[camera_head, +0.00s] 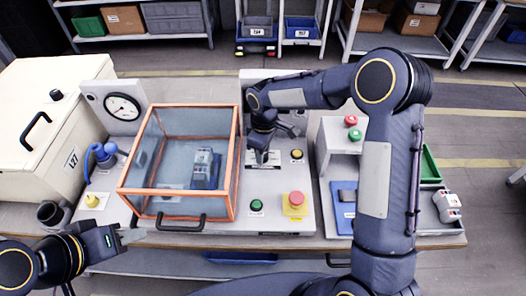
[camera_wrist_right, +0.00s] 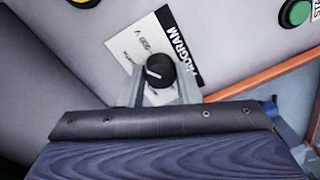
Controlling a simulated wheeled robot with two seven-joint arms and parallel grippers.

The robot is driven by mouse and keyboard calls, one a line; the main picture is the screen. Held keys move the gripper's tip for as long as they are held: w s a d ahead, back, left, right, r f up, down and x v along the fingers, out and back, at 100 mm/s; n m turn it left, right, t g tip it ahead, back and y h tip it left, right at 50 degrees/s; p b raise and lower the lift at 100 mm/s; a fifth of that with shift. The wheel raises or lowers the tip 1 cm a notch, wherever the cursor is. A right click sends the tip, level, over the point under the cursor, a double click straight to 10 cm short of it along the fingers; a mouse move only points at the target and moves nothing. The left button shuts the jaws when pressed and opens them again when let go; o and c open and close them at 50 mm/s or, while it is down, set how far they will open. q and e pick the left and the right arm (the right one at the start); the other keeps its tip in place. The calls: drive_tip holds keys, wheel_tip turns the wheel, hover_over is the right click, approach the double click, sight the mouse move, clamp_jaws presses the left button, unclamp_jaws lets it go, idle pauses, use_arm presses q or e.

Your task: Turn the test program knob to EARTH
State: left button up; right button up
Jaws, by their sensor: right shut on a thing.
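The test program knob (camera_wrist_right: 159,71) is black and round with a pale pointer line, seen in the right wrist view beside a white label (camera_wrist_right: 155,48) reading PROGRAM. Smaller print near "500 V" is only partly legible, and I cannot read EARTH. My right gripper (camera_wrist_right: 160,90) has one finger on each side of the knob and is shut on it. In the head view the right gripper (camera_head: 262,156) reaches down to the grey control panel (camera_head: 272,182) and hides the knob. My left gripper (camera_head: 128,235) is at the lower left, away from the panel; its opening is unclear.
An orange-framed clear enclosure (camera_head: 178,219) with a device inside stands left of the panel. A green button (camera_head: 256,205) and a red emergency button (camera_head: 296,199) sit at the panel's front. A gauge (camera_head: 122,107) stands behind left. My right arm covers much of the right side.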

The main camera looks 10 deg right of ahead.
drive_tip(key=n, duration=0.5)
drive_tip(key=shift+n, duration=0.3)
idle(0.4)
drive_tip(key=o, duration=1)
drive_tip(key=shift+r, duration=0.1)
drive_tip(key=r, duration=0.7)
drive_tip(key=shift+w+r+b, duration=0.2)
drive_tip(key=shift+b, duration=0.1)
drive_tip(key=shift+r, duration=0.15)
